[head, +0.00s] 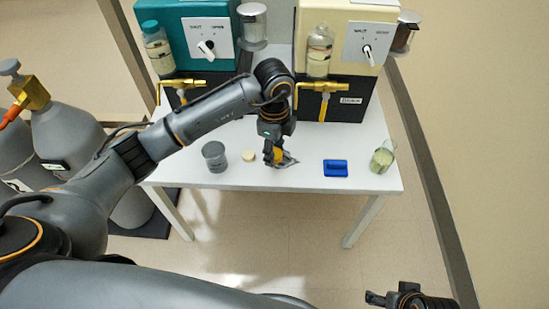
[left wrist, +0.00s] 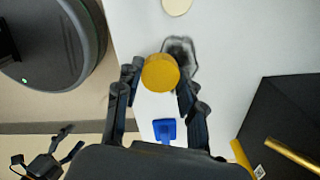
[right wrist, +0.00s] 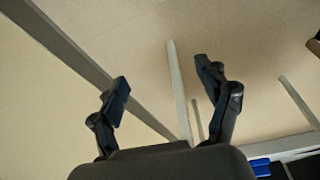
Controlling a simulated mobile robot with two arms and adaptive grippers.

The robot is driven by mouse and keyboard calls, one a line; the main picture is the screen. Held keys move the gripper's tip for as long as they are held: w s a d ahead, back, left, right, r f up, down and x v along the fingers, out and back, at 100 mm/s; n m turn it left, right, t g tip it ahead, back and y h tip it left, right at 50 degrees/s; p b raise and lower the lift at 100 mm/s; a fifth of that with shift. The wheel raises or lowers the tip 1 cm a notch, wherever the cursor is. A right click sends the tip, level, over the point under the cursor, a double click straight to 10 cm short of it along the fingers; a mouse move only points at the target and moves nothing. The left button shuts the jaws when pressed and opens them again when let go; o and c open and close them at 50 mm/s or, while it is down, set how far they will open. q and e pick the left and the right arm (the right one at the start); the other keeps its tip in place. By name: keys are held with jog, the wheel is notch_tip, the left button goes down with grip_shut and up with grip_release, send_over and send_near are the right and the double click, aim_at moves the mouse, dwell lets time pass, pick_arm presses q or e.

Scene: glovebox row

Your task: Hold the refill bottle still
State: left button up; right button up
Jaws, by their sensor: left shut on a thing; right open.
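My left gripper (head: 275,157) points down over the front middle of the white table. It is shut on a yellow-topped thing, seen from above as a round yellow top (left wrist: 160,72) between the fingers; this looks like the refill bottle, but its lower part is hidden. A grey, partly clear patch or thing (head: 287,161) lies right beside it on the table; I cannot tell what it is. My right gripper (head: 390,299) is low in front of the table at the right, and in the right wrist view (right wrist: 165,85) its fingers are apart with nothing between them.
Teal (head: 208,43) and cream (head: 340,35) machines with brass taps stand behind. Gas cylinders (head: 70,140) stand left.

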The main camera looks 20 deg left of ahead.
aim_at(275, 158)
pick_arm(q)
jog(key=shift+w+f, duration=0.25)
jog(key=shift+f, duration=0.15)
jog(key=shift+f+b, duration=0.5)
jog(key=shift+f, duration=1)
pick_arm(e)
jog(key=shift+v, duration=1.95)
jog(key=shift+d, duration=0.1)
pick_arm(q)
jog(key=o, duration=1.3)
jog(key=shift+f, duration=0.1)
pick_arm(e)
jog(key=shift+r, duration=0.1)
